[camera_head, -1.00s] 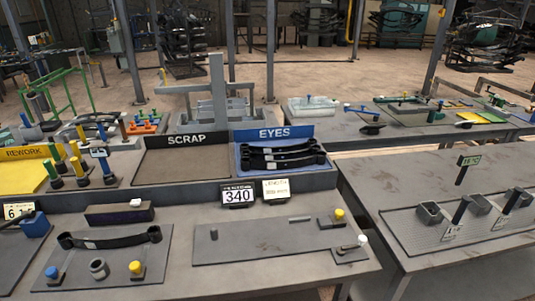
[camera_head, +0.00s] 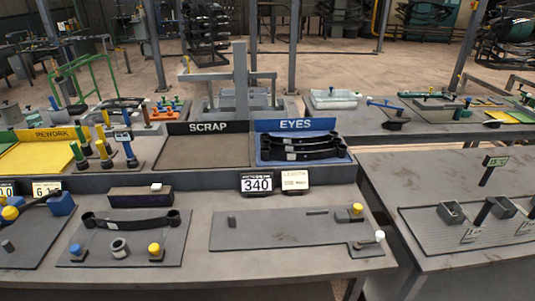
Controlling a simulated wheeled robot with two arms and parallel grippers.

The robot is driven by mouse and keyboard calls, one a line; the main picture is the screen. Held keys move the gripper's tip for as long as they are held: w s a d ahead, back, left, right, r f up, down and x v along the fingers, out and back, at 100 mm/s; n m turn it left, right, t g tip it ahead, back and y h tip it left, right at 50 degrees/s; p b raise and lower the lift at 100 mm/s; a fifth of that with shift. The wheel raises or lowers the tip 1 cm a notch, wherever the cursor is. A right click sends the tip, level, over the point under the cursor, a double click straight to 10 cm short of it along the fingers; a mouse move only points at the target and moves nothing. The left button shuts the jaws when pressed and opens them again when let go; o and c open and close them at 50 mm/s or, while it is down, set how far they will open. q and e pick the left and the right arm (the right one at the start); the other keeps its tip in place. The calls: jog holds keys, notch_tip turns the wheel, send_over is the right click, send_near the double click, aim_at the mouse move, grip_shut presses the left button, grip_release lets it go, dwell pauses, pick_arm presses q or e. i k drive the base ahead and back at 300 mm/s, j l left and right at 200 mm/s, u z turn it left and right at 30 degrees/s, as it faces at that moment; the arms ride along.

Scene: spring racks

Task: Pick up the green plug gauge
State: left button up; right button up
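The green ones look like plug gauges, but at this size I cannot tell which is the green plug gauge. A long green-handled item (camera_head: 424,95) also lies on the far right table. Neither of my grippers is in view.
The near bench holds a plate with a dark spring leaf (camera_head: 130,222) and a mostly bare plate (camera_head: 280,232). Behind are the empty SCRAP tray (camera_head: 207,152) and the blue EYES tray (camera_head: 261,162) with leaves. The right table (camera_head: 390,175) has clear room at its left.

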aim_at(79, 159)
jog(key=j, duration=0.45)
jog(key=i+j+u, duration=0.1)
jog(key=j, duration=0.3)
jog(key=j+u, duration=0.1)
jog(key=j, duration=0.35)
jog(key=i, duration=0.05)
